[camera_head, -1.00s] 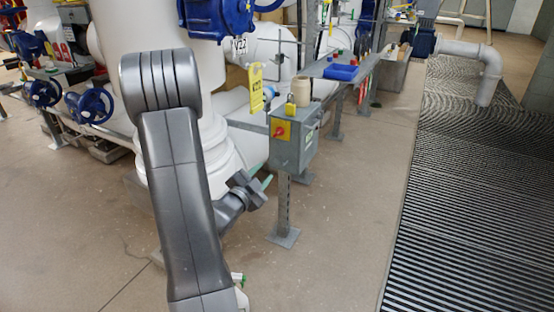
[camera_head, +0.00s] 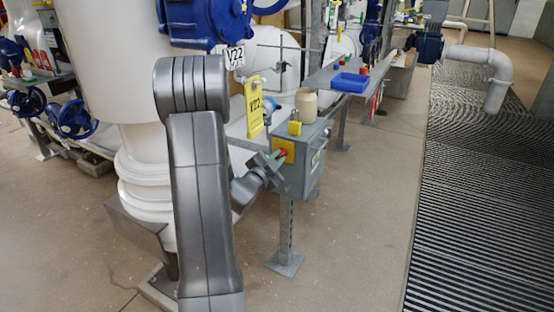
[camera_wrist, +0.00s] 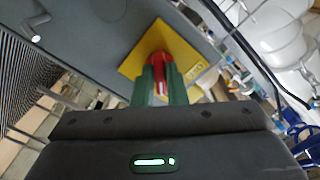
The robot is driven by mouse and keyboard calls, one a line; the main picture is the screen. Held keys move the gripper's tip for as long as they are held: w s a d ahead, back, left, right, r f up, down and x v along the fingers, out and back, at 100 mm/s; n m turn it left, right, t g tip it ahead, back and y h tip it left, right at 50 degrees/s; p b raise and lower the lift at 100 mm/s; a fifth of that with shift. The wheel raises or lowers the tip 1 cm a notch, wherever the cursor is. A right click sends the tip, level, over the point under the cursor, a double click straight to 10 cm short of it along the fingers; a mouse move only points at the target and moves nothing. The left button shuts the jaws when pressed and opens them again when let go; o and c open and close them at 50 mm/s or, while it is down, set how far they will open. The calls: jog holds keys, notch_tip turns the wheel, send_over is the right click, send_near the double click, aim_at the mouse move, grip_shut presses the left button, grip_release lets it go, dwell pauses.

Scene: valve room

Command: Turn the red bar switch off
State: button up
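The red bar switch (camera_wrist: 160,66) sits on a yellow plate (camera_wrist: 150,50) in the wrist view. In the head view the red bar (camera_head: 283,153) shows on the front of a grey box (camera_head: 300,172) on a post. My gripper (camera_wrist: 161,85) is right at the bar, with one green finger on each side of it in the wrist view. Whether the fingers press on the bar or stand a little apart from it I cannot tell. In the head view my gripper (camera_head: 276,160) reaches the box's front from the left, partly hiding the plate.
A blue tray (camera_head: 350,83) lies on the shelf behind. White pipework is on the left; the floor at front right is clear.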

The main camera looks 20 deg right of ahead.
grip_shut()
jog(key=n+p, duration=0.1)
jog(key=n, duration=0.2)
jog(key=shift+n, duration=0.3)
jog(key=n+p, duration=0.2)
jog(key=n, duration=0.3)
jog(key=n+p, duration=0.2)
jog(key=n, duration=0.3)
jog(key=shift+r, duration=0.1)
jog(key=shift+n+p, duration=1.1)
jog(key=shift+n, duration=1)
